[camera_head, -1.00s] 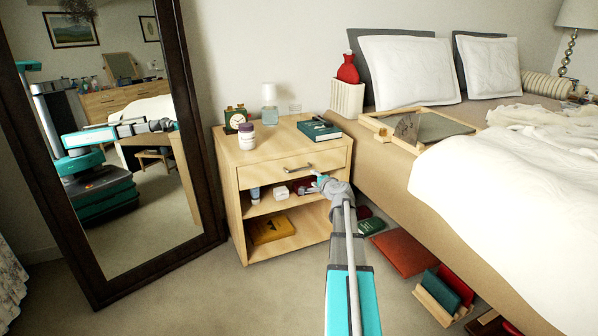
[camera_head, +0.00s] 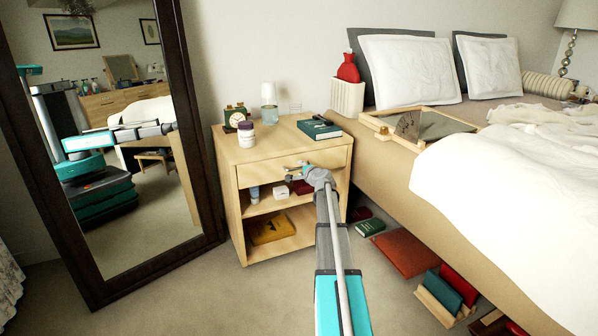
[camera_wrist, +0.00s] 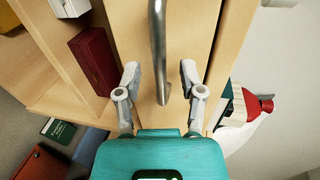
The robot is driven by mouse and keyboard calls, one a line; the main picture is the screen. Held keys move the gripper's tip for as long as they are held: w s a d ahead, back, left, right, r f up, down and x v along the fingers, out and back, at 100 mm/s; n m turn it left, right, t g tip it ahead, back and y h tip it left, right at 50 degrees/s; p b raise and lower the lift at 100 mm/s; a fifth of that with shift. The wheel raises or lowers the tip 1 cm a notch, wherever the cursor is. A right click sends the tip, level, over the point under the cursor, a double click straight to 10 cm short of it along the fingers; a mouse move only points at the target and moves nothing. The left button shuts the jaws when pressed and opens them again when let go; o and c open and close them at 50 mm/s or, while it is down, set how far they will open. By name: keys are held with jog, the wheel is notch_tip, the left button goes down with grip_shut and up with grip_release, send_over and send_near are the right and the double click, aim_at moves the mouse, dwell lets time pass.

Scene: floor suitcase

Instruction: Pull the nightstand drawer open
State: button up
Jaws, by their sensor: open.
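The light wood nightstand (camera_head: 232,205) stands between the mirror and the bed. Its top drawer (camera_head: 262,169) looks shut, its front level with the cabinet. In the wrist view the metal bar handle (camera_wrist: 157,45) runs lengthwise across the drawer front (camera_wrist: 188,30). My gripper (camera_wrist: 160,74) is open, with one finger on each side of the handle's near end; I cannot tell whether either touches it. In the head view my gripper (camera_head: 294,170) is in front of the drawer and hides most of the handle.
On the nightstand top are a clock, a white jar (camera_head: 246,134), a small lamp (camera_head: 269,103) and a dark green book (camera_head: 319,129). The shelves below hold small items and a yellow book (camera_head: 271,229). The bed (camera_head: 392,165) is close on the right, the mirror frame (camera_head: 194,140) on the left.

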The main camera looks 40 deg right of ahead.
jog(key=shift+x, duration=0.8)
